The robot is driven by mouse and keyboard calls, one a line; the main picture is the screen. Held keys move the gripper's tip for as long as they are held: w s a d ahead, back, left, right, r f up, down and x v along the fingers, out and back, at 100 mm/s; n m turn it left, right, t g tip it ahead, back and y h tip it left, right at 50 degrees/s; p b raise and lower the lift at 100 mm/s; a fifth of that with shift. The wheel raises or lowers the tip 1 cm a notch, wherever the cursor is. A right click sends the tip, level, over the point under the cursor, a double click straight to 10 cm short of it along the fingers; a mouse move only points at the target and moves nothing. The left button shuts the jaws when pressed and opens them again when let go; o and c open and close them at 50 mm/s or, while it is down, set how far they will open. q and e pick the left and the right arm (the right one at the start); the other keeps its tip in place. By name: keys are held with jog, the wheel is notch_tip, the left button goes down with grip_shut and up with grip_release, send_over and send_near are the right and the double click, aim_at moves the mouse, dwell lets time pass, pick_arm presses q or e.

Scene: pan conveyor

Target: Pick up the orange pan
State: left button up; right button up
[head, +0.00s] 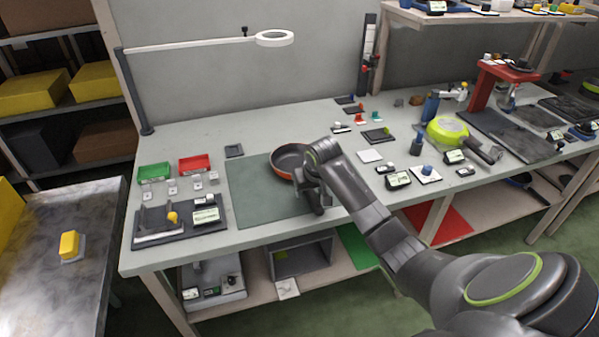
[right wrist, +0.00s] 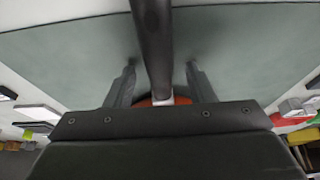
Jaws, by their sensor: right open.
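The orange pan (head: 287,158) has a dark inside and an orange outer wall. It sits on the green mat (head: 248,193) on the workbench, partly hidden by my right arm in the head view. My right gripper (head: 314,207) is over the mat, at the near right side of the pan. In the right wrist view the dark handle (right wrist: 153,45) runs between the two open fingers (right wrist: 161,75), with a gap on each side. A bit of the orange pan wall (right wrist: 148,102) shows behind the gripper body. My left gripper is not in view.
Green (head: 154,172) and red (head: 194,163) bins stand left of the mat, above a dark tray (head: 165,222) with small parts. Several small blocks and plates lie to the right. A lamp (head: 275,38) reaches over the back left. The mat's left part is clear.

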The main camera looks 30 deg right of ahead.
jog(key=shift+f+p, duration=0.15)
jog(key=shift+p, duration=0.15)
grip_shut()
dwell(0.4)
